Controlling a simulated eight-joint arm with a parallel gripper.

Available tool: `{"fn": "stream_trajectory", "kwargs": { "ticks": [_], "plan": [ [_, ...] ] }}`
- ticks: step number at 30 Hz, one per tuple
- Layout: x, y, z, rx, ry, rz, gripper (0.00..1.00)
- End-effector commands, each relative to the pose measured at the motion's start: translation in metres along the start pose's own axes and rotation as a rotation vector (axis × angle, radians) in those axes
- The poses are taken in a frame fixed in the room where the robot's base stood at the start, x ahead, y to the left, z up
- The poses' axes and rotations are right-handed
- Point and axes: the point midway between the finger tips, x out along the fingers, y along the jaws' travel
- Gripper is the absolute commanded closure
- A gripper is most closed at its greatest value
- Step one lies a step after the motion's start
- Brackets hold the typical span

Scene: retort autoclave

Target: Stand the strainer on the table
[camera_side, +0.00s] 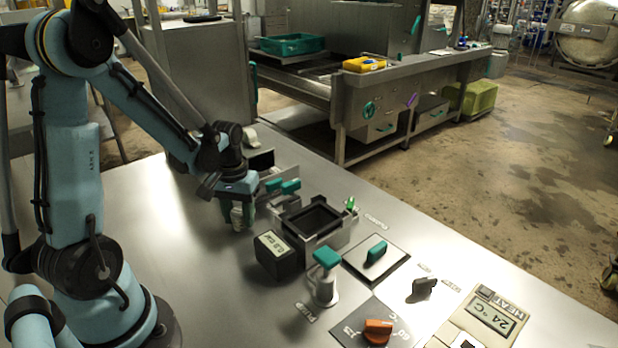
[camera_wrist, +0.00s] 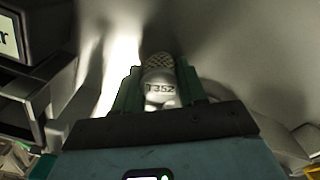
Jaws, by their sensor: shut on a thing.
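The strainer (camera_wrist: 160,82) is a small pale cylinder with a perforated, mesh-like end and the marking T352. It sits between the two green fingers of my gripper (camera_wrist: 157,92) in the wrist view, and the fingers are shut on it. In the side view my gripper (camera_side: 240,212) points down at the left of the black-framed box, low over the table (camera_side: 200,285). The strainer (camera_side: 237,220) shows there as a pale shape at the fingers. I cannot tell whether its lower end touches the table.
Right of my gripper stand a black-framed box (camera_side: 335,238) and a dark display box (camera_side: 278,258). Teal-handled valves (camera_side: 325,285), a teal switch (camera_side: 376,252), an orange knob (camera_side: 378,328) and a heat panel (camera_side: 490,312) lie further right. The table's front left is clear.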

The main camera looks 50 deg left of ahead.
Motion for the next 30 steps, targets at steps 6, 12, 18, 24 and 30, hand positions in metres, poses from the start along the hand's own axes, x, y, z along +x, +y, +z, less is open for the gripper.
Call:
{"fn": "stream_trajectory", "kwargs": {
  "ticks": [6, 12, 18, 24, 30],
  "plan": [
    [0.000, 0.000, 0.000, 0.000, 0.000, 0.000, 0.90],
    [0.003, 0.000, 0.000, 0.000, 0.000, 0.000, 0.52],
    [0.003, 0.000, 0.000, 0.000, 0.000, 0.000, 0.34],
    [0.002, 0.000, 0.000, 0.000, 0.000, 0.000, 0.34],
    [-0.009, 0.000, 0.000, 0.000, 0.000, 0.000, 0.34]
  ]
}}
